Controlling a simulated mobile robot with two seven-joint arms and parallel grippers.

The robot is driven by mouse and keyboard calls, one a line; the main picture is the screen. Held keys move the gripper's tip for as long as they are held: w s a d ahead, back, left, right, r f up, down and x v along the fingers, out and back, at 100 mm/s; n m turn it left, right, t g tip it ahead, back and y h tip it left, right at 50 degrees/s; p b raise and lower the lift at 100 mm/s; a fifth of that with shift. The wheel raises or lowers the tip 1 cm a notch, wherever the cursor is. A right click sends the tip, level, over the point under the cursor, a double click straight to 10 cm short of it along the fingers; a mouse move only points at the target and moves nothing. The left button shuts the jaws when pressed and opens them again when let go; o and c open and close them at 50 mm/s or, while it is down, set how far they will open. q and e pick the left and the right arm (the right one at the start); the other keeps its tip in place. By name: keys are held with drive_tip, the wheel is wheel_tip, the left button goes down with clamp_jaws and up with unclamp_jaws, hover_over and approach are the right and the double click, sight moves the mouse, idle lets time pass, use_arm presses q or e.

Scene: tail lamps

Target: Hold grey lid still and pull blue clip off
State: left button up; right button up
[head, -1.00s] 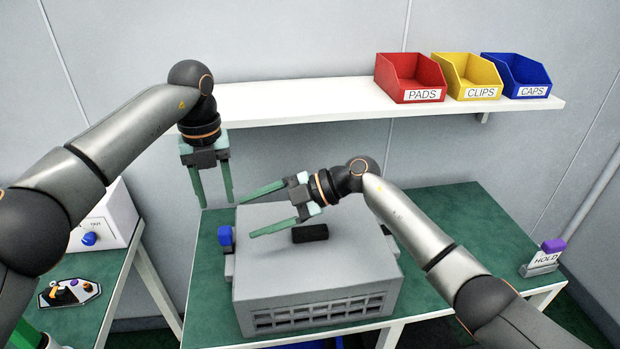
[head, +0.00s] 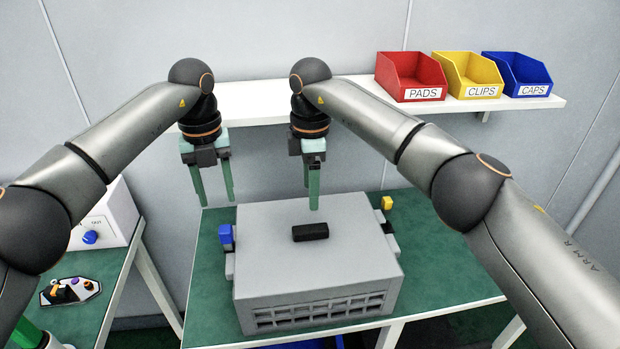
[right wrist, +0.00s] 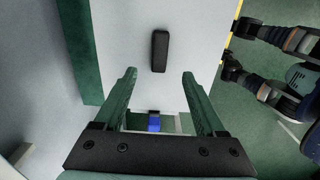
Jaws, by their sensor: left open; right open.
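The grey lid (head: 345,270) is the top of a large grey box on the green bench, with a black handle (head: 310,232). The blue clip (head: 226,236) sits at its left side. My left gripper (head: 216,203) is open and empty, pointing down above and behind the blue clip. My right gripper (head: 311,199) is open and empty, pointing down over the back of the lid, behind the handle. In the right wrist view, the handle (right wrist: 160,50) lies beyond the open fingers and a small blue part (right wrist: 154,124) shows between them.
A yellow clip (head: 387,203) is at the box's right side. Red (head: 410,77), yellow (head: 466,76) and blue (head: 517,75) bins stand on the shelf at the back right. The bench right of the box is partly clear.

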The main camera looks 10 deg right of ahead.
sight(311, 227)
wheel_tip(311, 227, down, 11)
drive_tip(key=shift+r, duration=0.2)
idle(0.3)
clamp_jaws()
idle(0.4)
idle(0.6)
idle(0.9)
